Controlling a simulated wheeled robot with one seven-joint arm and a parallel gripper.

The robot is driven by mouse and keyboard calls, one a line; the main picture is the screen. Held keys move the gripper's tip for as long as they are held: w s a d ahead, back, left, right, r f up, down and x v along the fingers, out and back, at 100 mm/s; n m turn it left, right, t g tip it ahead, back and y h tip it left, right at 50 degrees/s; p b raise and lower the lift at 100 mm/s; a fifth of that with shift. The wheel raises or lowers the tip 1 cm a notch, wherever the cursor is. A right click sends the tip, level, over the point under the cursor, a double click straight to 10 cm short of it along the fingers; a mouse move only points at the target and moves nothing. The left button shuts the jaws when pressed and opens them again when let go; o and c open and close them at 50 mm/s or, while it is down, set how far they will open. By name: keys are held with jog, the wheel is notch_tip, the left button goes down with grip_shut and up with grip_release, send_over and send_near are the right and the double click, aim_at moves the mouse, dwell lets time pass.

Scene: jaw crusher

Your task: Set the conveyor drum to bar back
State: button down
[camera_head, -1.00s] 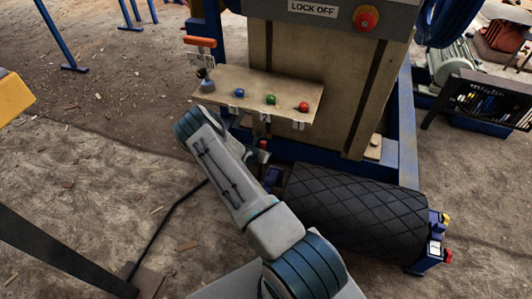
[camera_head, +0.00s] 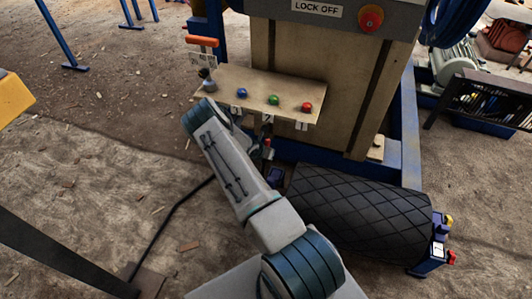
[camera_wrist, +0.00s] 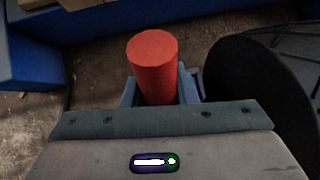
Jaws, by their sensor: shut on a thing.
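The conveyor drum (camera_head: 360,212), black with a diamond pattern, lies at the foot of the machine in the head view. Its dark curved side (camera_wrist: 265,85) fills the right of the wrist view. A blue block (camera_head: 430,250) with a yellow and a red knob sits at its right end. My gripper (camera_wrist: 158,90) is shut on a red cylinder (camera_wrist: 153,62) that stands up between the fingers. In the head view my gripper is beside the drum's left end, largely hidden by my arm, with a bit of red showing. The cylinder's lower end is hidden.
A tan shelf (camera_head: 285,92) with blue, green and red balls juts out above my gripper. A grey-knobbed lever (camera_head: 208,80) stands at its left end. Blue frame beams (camera_head: 410,130) border the machine. The dirt floor at left is mostly open.

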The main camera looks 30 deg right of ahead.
jog(key=c, duration=1.2)
grip_release()
jog(key=shift+d+f, duration=0.15)
jog(key=shift+d, duration=0.1)
jog(key=shift+o, duration=0.2)
jog(key=shift+a, duration=0.15)
jog(key=shift+a+r, duration=0.2)
jog(key=shift+r, duration=0.3)
jog(key=p+v, duration=0.2)
jog(key=v, duration=1)
jog(key=shift+s+a+r+p, duration=0.2)
jog(key=shift+r+p, duration=0.1)
jog(key=shift+p, duration=0.1)
jog(key=shift+a, duration=0.1)
